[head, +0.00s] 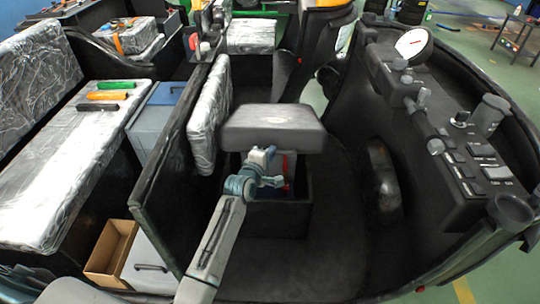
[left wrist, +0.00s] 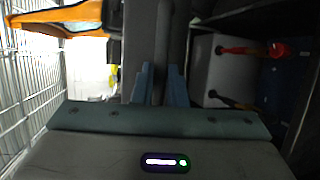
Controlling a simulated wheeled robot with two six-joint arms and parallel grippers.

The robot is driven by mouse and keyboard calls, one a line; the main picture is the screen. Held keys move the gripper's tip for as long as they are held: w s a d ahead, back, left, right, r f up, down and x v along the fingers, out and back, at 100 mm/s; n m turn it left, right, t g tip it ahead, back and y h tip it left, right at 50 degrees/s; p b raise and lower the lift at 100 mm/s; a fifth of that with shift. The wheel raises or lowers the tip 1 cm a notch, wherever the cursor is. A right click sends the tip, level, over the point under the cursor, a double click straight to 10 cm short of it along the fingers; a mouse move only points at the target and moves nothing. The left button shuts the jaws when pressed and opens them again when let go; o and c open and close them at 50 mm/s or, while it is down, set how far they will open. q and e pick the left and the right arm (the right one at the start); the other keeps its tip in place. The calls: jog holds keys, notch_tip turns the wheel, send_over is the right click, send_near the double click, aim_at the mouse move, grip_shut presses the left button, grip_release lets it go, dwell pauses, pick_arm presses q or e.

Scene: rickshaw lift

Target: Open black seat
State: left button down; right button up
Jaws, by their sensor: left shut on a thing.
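The black seat (head: 274,128) is a dark padded block over an open black box (head: 275,218) in the middle of the head view. A gap shows between the seat and the box, so the seat stands raised. My left gripper (head: 268,160) is at the seat's front lower edge and is shut on it. In the left wrist view the blue fingers (left wrist: 161,85) lie on both sides of the dark seat edge (left wrist: 160,45). The fingertips are partly hidden in the head view. My right gripper is not in view.
Inside the box, a red-handled tool (left wrist: 265,50) shows beside a pale surface. A black partition (head: 175,150) stands left of my left arm. The dashboard (head: 455,130) with levers is at the right. Dark floor (head: 300,265) is clear before the box.

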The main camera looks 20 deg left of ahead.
aim_at(277, 131)
pick_arm(q)
jog(key=shift+w+a+r+p, duration=0.1)
jog(key=shift+w+r+p, duration=0.1)
jog(key=shift+r+p, duration=0.3)
jog(key=shift+w+r+p, duration=0.2)
jog(key=shift+r+p, duration=0.1)
jog(key=shift+r, duration=0.25)
jog(key=shift+w+a+r+p, duration=0.1)
jog(key=shift+w+r+p, duration=0.35)
jog(key=shift+r+p, duration=0.4)
jog(key=shift+w+a+r+p, duration=0.1)
jog(key=shift+w+r+p, duration=0.2)
jog(key=shift+r+p, duration=0.25)
jog(key=w+a+r+p, duration=0.2)
jog(key=w+r, duration=0.6)
jog(key=r, duration=0.1)
jog(key=w+a+r+p, duration=0.2)
jog(key=w+a+r, duration=0.1)
jog(key=w+r, duration=0.6)
jog(key=shift+w+p, duration=0.25)
jog(key=shift+p, duration=0.15)
jog(key=shift+r, duration=0.1)
